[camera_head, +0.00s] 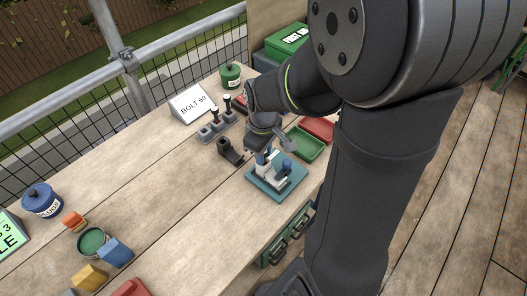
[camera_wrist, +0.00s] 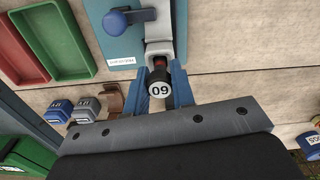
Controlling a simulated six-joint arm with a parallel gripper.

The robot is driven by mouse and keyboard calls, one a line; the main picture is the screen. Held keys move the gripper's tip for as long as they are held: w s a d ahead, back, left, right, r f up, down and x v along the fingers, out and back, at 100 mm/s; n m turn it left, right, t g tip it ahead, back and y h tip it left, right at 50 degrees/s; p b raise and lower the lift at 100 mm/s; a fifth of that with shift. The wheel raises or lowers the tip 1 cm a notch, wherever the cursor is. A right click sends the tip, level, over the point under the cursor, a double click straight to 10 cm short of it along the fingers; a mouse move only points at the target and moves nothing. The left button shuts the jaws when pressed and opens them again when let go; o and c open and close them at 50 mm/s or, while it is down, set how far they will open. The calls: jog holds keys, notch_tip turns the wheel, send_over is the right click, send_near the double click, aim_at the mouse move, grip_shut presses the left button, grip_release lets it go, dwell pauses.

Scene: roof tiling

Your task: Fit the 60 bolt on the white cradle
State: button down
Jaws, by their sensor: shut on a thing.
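The white cradle (camera_head: 284,178) stands on a teal base plate (camera_head: 262,185) near the table's right edge. In the wrist view the white cradle (camera_wrist: 158,28) is at the top centre. My gripper (camera_wrist: 161,90) has its blue fingers shut on the 60 bolt (camera_wrist: 160,89), whose black head with a white "60" label faces the camera. A dark red part of the bolt shows beyond the head, at the cradle's near end. I cannot tell whether it rests in the cradle. In the head view my gripper (camera_head: 263,158) is over the cradle and hides the bolt.
A blue knob (camera_wrist: 115,22) with a grey lever sits on the base plate beside the cradle. Green (camera_head: 304,145) and red (camera_head: 318,128) trays lie behind. A dark block (camera_head: 230,151), a bolt rack (camera_head: 211,130) and the "BOLT 60" sign (camera_head: 193,103) are to the left.

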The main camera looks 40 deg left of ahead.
jog(key=c, duration=1.1)
grip_release()
jog(key=shift+c, duration=0.2)
jog(key=shift+r, duration=0.1)
jog(key=shift+r, duration=3.4)
jog(key=shift+f, duration=0.15)
jog(key=shift+f, duration=3.4)
jog(key=shift+r, duration=0.1)
